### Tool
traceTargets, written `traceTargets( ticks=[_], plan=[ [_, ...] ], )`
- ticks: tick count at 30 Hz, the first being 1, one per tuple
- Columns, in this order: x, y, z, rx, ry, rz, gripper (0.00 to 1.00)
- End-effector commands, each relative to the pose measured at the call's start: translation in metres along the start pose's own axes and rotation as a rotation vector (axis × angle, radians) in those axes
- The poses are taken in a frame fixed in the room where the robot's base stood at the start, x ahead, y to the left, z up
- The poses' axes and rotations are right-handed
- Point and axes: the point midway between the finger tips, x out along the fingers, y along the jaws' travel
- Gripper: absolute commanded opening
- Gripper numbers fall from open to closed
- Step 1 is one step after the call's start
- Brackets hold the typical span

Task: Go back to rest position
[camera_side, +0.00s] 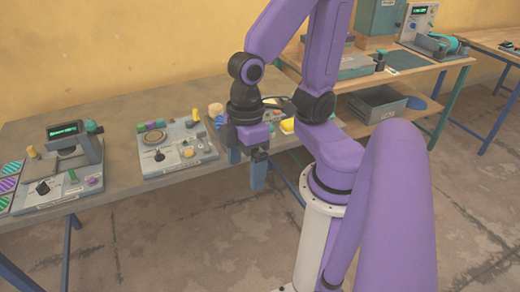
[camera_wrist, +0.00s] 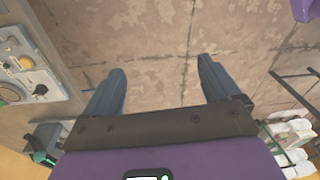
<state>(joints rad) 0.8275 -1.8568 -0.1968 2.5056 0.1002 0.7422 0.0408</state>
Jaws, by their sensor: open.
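My gripper (camera_side: 246,168) hangs from the purple arm near the front edge of the workbench (camera_side: 110,110), fingers pointing down. In the wrist view my gripper (camera_wrist: 160,85) shows two blue-grey fingers spread wide apart. Nothing is between them; only bare concrete floor (camera_wrist: 160,40) shows below. In the side view the arm hides part of the bench behind it.
A control panel (camera_side: 182,150) with knobs lies on the bench left of my gripper. A device with a green display (camera_side: 66,132) stands farther left. A second table (camera_side: 400,78) with a grey bin (camera_side: 374,103) on its shelf is at the right. The floor in front is clear.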

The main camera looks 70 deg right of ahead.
Motion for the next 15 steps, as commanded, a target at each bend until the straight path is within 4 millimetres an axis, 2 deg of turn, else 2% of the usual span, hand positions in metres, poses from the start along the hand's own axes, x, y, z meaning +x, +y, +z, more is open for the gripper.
traceTargets(
  ticks=[3, 6, 15],
  plan=[
    [-0.015, -0.001, 0.023, -0.123, -0.034, 0.04, 0.9],
    [-0.021, 0.0, 0.032, -0.17, -0.054, 0.061, 0.9],
    [-0.022, 0.0, 0.035, -0.184, -0.062, 0.067, 0.9]
  ],
)
